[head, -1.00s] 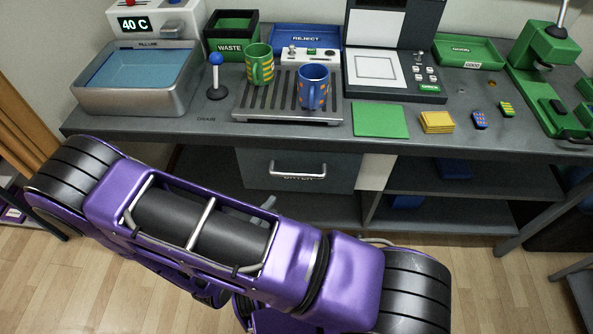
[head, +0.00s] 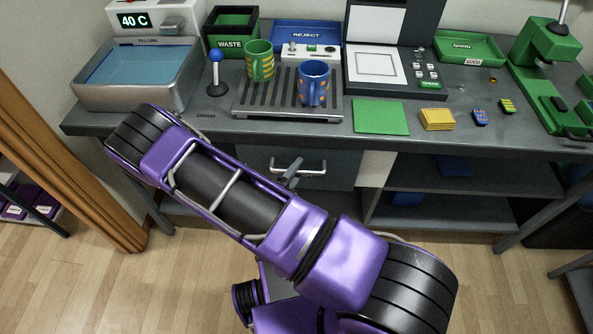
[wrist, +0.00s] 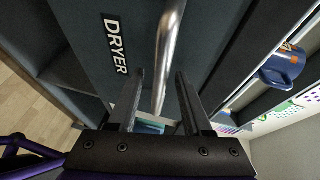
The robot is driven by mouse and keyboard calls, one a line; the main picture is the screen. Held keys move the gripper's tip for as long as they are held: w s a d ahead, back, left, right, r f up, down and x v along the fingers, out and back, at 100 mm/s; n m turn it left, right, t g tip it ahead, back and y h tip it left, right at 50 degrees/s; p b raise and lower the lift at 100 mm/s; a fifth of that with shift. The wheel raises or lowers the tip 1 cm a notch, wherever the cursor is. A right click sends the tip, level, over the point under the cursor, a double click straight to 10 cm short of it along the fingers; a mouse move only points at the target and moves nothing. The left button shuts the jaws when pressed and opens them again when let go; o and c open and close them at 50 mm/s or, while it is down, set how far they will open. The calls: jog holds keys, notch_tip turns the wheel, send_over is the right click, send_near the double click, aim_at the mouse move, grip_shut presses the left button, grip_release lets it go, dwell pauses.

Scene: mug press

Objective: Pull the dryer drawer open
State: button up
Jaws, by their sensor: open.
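The dryer drawer (head: 257,165) is a dark grey front under the bench, and it looks shut. Its silver bar handle (head: 312,168) runs across the front. In the wrist view the drawer front (wrist: 88,45) carries a "DRYER" label (wrist: 115,44), and the handle (wrist: 168,45) runs down the picture. My gripper (wrist: 160,82) is open, with one finger on each side of the handle's end in that view. Contact with the bar cannot be told. In the head view only a small grey part of my gripper (head: 290,172) shows at the handle; my arm hides the rest.
On the bench above are a slatted rack (head: 255,108) with a green mug (head: 259,62) and a blue mug (head: 313,84), a water basin (head: 140,75) and a green mat (head: 380,117). Open shelves (head: 450,178) lie right of the drawer. The floor in front is clear around my arm.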

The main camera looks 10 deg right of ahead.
jog(key=shift+c, duration=0.2)
grip_shut()
dwell(1.2)
